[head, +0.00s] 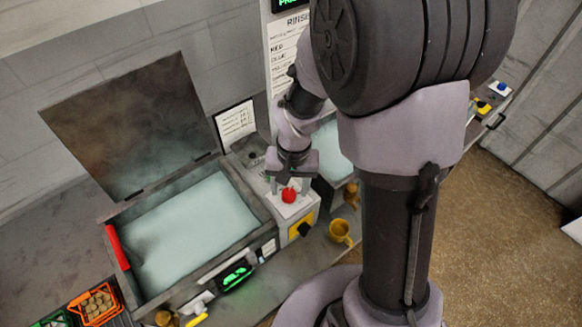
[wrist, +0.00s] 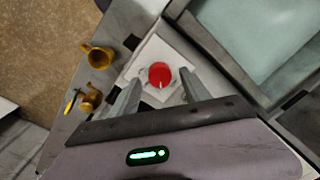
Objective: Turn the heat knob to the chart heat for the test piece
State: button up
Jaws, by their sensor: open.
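The red heat knob (head: 289,195) sits on a white plate on top of the grey control box beside the open basin. In the wrist view the round knob (wrist: 160,75) has a small pale mark at its lower edge. My gripper (head: 291,183) points down over the knob. In the wrist view its two fingers (wrist: 161,84) are spread, one on each side of the knob, with gaps visible. A white printed sheet (head: 236,122) stands behind the box; its text is too small to read. I cannot identify the test piece.
The basin (head: 185,235) has a raised dark lid (head: 130,120). A yellow mug (head: 341,231) stands right of the control box. An orange crate (head: 95,303) of round pieces is at the lower left. A green display (head: 236,276) is on the basin's front.

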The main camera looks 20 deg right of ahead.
aim_at(293, 193)
notch_tip(293, 193, up, 16)
jog(key=p, duration=0.3)
jog(key=shift+s+d+p, duration=0.2)
jog(key=shift+d+p, duration=0.1)
jog(key=shift+d, duration=0.1)
